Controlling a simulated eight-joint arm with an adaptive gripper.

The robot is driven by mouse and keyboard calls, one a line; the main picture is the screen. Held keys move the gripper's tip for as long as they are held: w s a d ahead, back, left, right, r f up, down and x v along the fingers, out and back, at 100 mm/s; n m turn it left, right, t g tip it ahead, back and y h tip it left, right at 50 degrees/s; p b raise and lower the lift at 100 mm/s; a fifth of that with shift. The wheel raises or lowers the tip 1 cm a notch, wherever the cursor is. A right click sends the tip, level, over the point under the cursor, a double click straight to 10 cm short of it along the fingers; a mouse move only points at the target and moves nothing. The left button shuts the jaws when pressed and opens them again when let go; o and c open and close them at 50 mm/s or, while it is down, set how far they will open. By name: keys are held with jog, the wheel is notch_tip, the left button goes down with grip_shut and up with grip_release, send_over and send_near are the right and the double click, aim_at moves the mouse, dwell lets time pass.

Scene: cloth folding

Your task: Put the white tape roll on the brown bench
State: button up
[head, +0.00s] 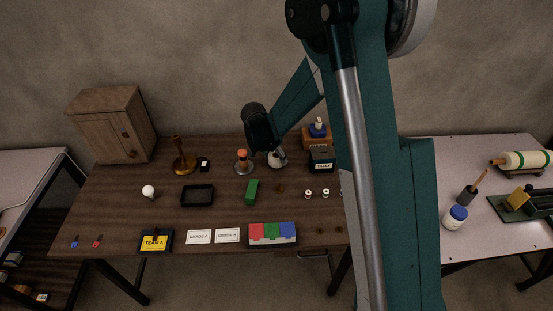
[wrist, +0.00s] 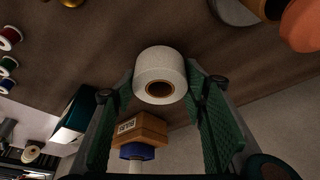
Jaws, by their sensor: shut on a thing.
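The white tape roll (wrist: 158,75) is between the two green fingers of my gripper (wrist: 160,90) in the wrist view, its brown core facing the camera. My gripper is shut on it. In the head view, my gripper (head: 274,150) is over the back part of the brown bench (head: 110,200), with the white roll (head: 277,161) showing just below it. I cannot tell whether the roll touches the bench top.
An orange-topped stand (head: 242,160) is close on the left. A dark labelled box (head: 321,160) and a brown box with a blue item (head: 316,139) are close on the right. A green block (head: 252,192) and black tray (head: 197,195) lie nearer the front.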

jog(key=shift+f, duration=0.45)
jog(key=shift+f, duration=0.2)
jog(key=o, duration=0.9)
jog(key=shift+r, duration=0.15)
jog(key=shift+p+v, duration=0.8)
jog(key=shift+v, duration=5.25)
jog(key=shift+d, duration=0.1)
